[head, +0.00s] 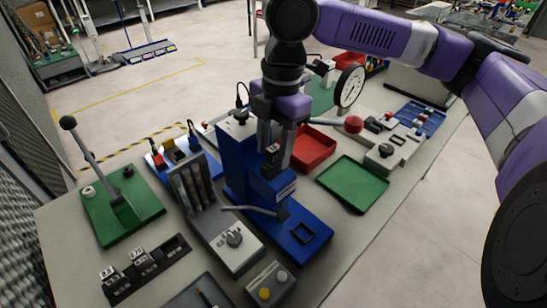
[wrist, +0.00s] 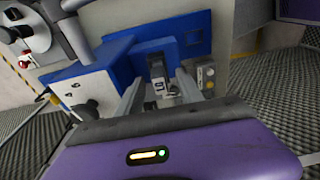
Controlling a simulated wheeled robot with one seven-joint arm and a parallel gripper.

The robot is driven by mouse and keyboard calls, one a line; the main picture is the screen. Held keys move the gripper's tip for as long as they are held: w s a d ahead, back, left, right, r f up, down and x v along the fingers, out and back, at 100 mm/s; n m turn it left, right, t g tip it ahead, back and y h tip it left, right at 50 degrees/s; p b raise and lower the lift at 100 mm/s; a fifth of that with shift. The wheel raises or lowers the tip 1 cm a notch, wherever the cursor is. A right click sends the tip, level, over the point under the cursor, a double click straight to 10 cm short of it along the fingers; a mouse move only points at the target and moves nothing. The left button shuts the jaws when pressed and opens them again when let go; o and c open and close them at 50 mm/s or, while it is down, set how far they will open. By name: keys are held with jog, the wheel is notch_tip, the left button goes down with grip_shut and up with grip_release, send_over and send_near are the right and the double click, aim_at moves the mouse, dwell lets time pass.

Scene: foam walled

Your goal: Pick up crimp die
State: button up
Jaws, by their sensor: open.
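A small dark block with a light label, which looks like the crimp die, shows at the blue press in the head view (head: 272,149) and in the wrist view (wrist: 159,88). The blue press (head: 238,150) stands mid-bench, with a flat base (head: 312,222) that has a square recess. My gripper (head: 276,162) points down at the front of the press. In the wrist view my gripper (wrist: 161,80) is open, with one finger on each side of the labelled block. Whether either finger touches it I cannot tell. The fingers partly hide the block in the head view.
A black holder (head: 146,270) with several labelled blocks lies at the front left. A grey unit with a knob (head: 233,239) and a button box (head: 270,285) stand close to the press. A green tray (head: 352,184) and red tray (head: 314,147) lie to its right.

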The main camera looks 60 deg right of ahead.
jog(key=shift+f, duration=0.2)
grip_shut()
jog(key=shift+r, duration=0.15)
